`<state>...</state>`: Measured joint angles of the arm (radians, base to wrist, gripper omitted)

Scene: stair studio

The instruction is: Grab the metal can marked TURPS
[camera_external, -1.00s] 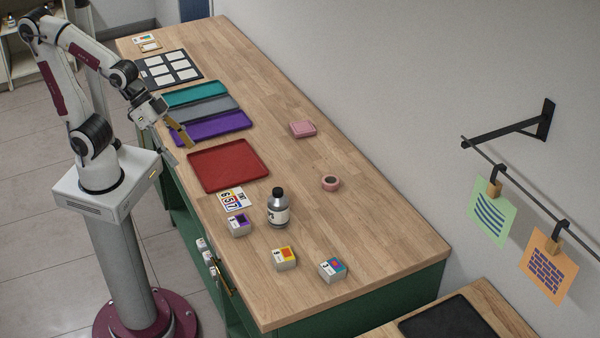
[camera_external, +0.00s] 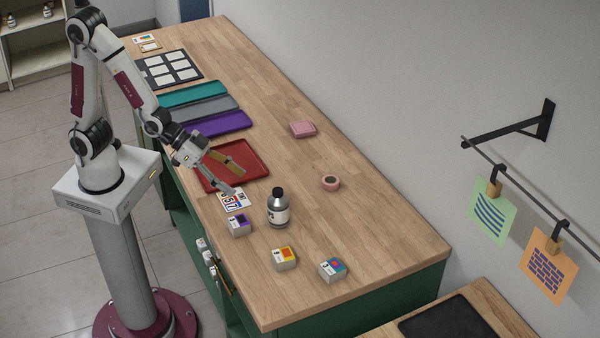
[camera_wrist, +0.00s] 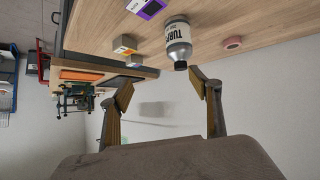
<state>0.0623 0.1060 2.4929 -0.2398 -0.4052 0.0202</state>
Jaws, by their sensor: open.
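The metal can marked TURPS (camera_external: 278,212) stands upright on the wooden bench, with a dark cap and a pale label. In the wrist view the can (camera_wrist: 178,42) appears upside down, its label partly reading TURPS, its cap pointing toward the gap between my fingers. My gripper (camera_external: 238,177) is open and empty, over the front of the red tray, up and left of the can. In the wrist view my gripper's fingers (camera_wrist: 160,90) are spread wide, with the can beyond them and not touching.
A pink tape roll (camera_external: 331,183) and the red tray (camera_external: 250,155) are farther back. The bench right of the can is clear.

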